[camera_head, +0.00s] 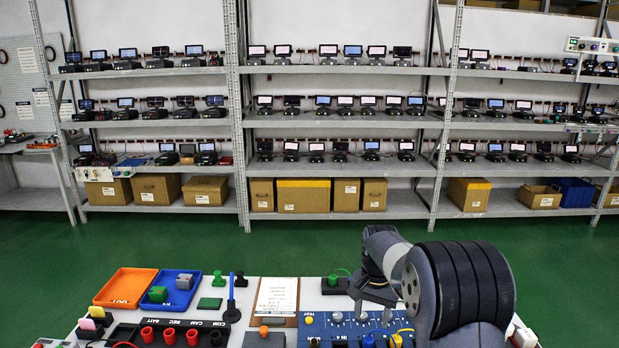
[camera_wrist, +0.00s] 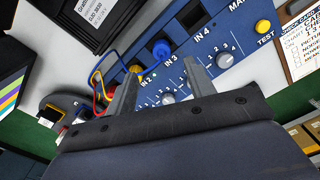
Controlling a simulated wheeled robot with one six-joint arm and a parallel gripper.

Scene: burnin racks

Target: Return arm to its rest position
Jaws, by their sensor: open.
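My arm reaches over the workbench from the right in the head view, with its dark, thick joint in front. My gripper (camera_head: 372,300) hangs above the blue panel (camera_head: 345,326). In the wrist view, my gripper (camera_wrist: 162,72) has its two fingers spread apart with nothing between them. Beyond the fingers is the blue panel (camera_wrist: 222,42) with knobs, a blue plug (camera_wrist: 161,49) and labels IN 2, IN 3 and IN 4. Whether the fingers touch the panel cannot be told.
An orange tray (camera_head: 126,287) and a blue tray (camera_head: 176,303) lie at the bench's left. Shelves (camera_head: 340,125) of small devices stand behind a clear green floor (camera_head: 180,243).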

